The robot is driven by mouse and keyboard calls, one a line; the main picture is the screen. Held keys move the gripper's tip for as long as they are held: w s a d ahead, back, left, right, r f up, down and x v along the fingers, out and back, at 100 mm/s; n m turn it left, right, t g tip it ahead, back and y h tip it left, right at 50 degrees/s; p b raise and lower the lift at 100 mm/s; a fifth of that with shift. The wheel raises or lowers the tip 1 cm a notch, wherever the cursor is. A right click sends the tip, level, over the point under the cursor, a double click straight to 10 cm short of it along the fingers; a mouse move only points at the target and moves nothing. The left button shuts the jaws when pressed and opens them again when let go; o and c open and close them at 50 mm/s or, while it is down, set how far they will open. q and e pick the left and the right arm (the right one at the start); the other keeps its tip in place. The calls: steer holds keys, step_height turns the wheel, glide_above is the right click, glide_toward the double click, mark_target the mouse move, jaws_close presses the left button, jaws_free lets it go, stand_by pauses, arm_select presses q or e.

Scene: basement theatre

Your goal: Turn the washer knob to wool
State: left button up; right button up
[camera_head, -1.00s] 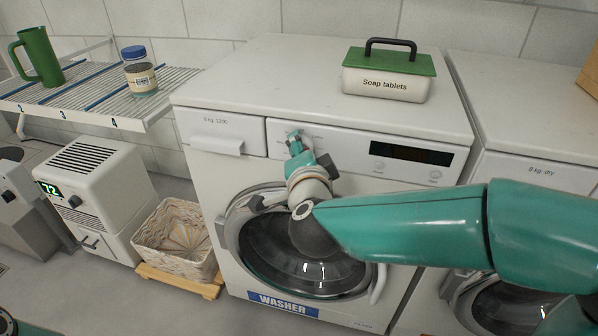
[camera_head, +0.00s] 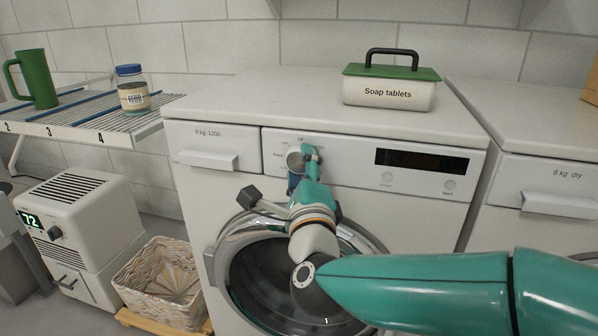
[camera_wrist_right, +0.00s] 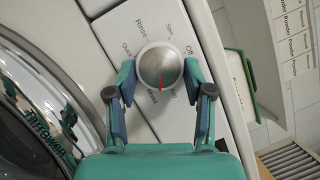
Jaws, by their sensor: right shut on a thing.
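The washer (camera_head: 200,190) stands in front of me. Its round silver knob (camera_head: 294,160) is on the panel, left of the dark display. In the right wrist view the knob (camera_wrist_right: 159,62) has a red pointer line directed toward the bottom of the picture. Labels Rinse, Quick, Spin and Off show around it; a label below is partly hidden, and I cannot read which setting the pointer marks. My right gripper (camera_head: 305,163) is at the knob. In the right wrist view its fingers (camera_wrist_right: 159,76) are closed on the knob's two sides. My left gripper is out of view.
A soap tablets box (camera_head: 388,94) with a green lid stands on the washer. The dryer (camera_head: 545,172) is at right. A wire shelf (camera_head: 90,112) holds a green mug (camera_head: 38,80) and a jar (camera_head: 133,92). A basket (camera_head: 160,280) and a white heater-like unit (camera_head: 85,225) stand at left.

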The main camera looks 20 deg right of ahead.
steer(key=m+h, duration=0.1)
steer(key=m, duration=0.1)
steer(key=m+h, duration=0.1)
steer(key=m, duration=0.2)
steer(key=f+m+t+h, duration=0.1)
steer(key=m, duration=0.2)
steer(key=shift+w+a, duration=0.15)
steer(key=shift+a, duration=0.05)
steer(key=m+h, duration=0.1)
steer(key=m, duration=0.2)
steer(key=m+g+h, duration=0.1)
steer(key=m+h, duration=0.1)
steer(key=m, duration=0.1)
steer(key=m+h, duration=0.1)
steer(key=m, duration=0.2)
steer(key=shift+w+a+f+h, duration=0.2)
steer(key=shift+a+f+h, duration=0.1)
steer(key=shift+h, duration=0.1)
steer(key=shift+g, duration=0.3)
steer(key=o, duration=1.1)
steer(key=shift+o, duration=0.2)
steer(key=shift+r+m, duration=0.2)
steer(key=shift+m, duration=0.1)
